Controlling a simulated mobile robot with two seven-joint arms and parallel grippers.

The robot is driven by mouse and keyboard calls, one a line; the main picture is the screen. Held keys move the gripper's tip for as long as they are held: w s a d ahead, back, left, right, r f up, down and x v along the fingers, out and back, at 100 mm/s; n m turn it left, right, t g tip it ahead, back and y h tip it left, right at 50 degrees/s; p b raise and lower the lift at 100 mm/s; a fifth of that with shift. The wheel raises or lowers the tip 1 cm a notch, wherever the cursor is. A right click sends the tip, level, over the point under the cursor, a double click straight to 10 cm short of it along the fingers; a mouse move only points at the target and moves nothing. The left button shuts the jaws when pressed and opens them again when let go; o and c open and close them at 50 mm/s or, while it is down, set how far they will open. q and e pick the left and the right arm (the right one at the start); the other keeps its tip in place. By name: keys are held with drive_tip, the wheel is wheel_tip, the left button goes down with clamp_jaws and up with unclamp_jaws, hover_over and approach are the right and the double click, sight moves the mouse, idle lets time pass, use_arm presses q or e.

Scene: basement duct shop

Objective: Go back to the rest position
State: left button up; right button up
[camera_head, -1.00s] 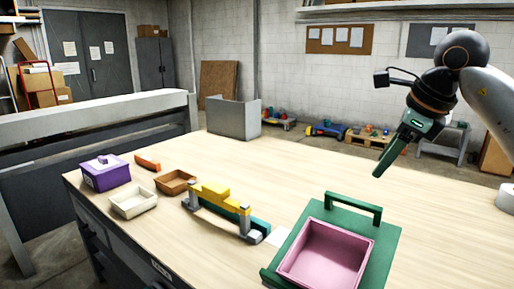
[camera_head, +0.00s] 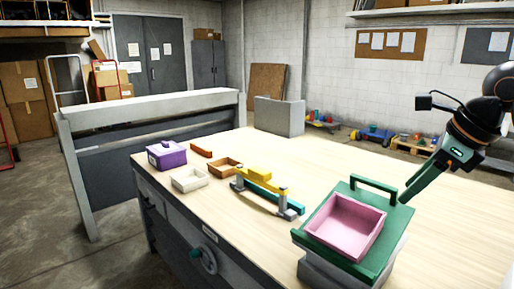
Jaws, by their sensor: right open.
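My right gripper (camera_head: 419,183) is at the right side of the head view, above the table and just right of the green tray's handle. It is empty and apart from the things below it; its jaws look narrow from this angle. My left gripper is not in view. The green tray (camera_head: 383,262) with an upright handle stands at the table's front right and bears a pink box (camera_head: 345,222).
On the wooden table (camera_head: 330,155) stand a yellow and grey bridge-like piece (camera_head: 262,180), a teal bar (camera_head: 268,195), a purple box (camera_head: 166,156), a cream tray (camera_head: 189,180), a brown tray (camera_head: 224,168) and an orange block (camera_head: 201,151). A grey panel (camera_head: 279,116) stands at the back.

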drive_tip(key=s+a+f+m+g+y+p, duration=0.1)
drive_tip(key=a+f+m+y, duration=0.2)
drive_tip(key=a+f+y, duration=0.7)
drive_tip(key=s+a+m+g+y+p, duration=0.15)
drive_tip(key=a+m+y, duration=0.4)
drive_tip(key=a, duration=1.15)
drive_tip(key=d+f+m+t+h+p, duration=0.1)
drive_tip(key=d+f+m+t+h, duration=0.35)
drive_tip(key=f+m+t, duration=0.55)
drive_tip(key=d+f+m+t+h+p, duration=0.1)
drive_tip(key=d+f+m+t+h, duration=0.5)
drive_tip(key=m, duration=0.9)
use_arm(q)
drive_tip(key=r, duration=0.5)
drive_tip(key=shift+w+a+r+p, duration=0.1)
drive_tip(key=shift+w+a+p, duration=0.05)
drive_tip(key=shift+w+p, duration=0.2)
use_arm(e)
drive_tip(key=s+d+f+m+g+h, duration=0.3)
drive_tip(key=s+f+m+g, duration=0.6)
drive_tip(key=s+f, duration=0.9)
wheel_tip(320, 180, down, 3)
drive_tip(key=m+h, duration=0.1)
drive_tip(key=h, duration=0.1)
drive_tip(key=shift+s+r+h, duration=0.2)
drive_tip(key=shift+s+h, duration=0.05)
drive_tip(key=shift+h, duration=0.05)
